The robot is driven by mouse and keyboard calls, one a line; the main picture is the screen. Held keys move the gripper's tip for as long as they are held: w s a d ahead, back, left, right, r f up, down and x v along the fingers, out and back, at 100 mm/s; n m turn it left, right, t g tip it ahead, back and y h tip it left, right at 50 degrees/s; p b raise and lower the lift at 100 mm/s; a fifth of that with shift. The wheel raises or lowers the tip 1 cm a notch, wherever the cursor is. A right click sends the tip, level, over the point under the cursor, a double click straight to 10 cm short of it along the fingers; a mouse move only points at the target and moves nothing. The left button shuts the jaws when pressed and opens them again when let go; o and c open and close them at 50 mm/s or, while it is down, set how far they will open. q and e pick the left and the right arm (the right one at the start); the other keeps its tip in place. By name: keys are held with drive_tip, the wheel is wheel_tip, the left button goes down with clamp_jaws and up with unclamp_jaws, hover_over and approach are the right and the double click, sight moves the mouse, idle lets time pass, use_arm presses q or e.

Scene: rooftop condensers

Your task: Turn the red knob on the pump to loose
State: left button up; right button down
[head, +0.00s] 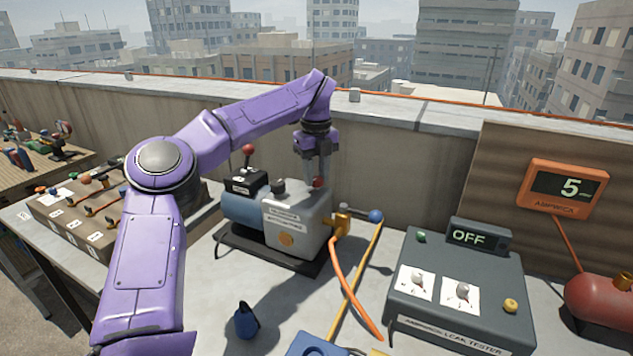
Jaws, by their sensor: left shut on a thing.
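The pump (298,220) stands on the table at the middle, with a blue motor, a pale grey body and a dark base. The red knob (318,183) is on top of the pump body, mostly covered by my gripper. My left gripper (319,180) reaches down from above and is shut on the red knob. I cannot read the knob's setting. A second red ball (248,149) tops a lever on the pump's black box at the left. My right gripper is not in view.
A grey leak tester (460,290) reading OFF stands at the right, near an orange display (568,188) showing 5. An orange hose (347,285) runs from the pump. A blue bottle-like object (246,320) stands in front. A manifold box (85,215) is at the left.

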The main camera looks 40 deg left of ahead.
sight(316, 178)
use_arm(q)
drive_tip(key=shift+s+f+n+b, duration=0.1)
drive_tip(key=shift+f+n+b, duration=0.05)
drive_tip(key=shift+n+b, duration=1.55)
drive_tip(key=shift+n+p, duration=0.3)
drive_tip(key=shift+n, duration=0.1)
drive_tip(key=o, duration=1.1)
drive_tip(key=shift+c, duration=0.2)
wheel_tip(316, 178, up, 11)
drive_tip(key=p, duration=0.4)
drive_tip(key=shift+f, duration=0.15)
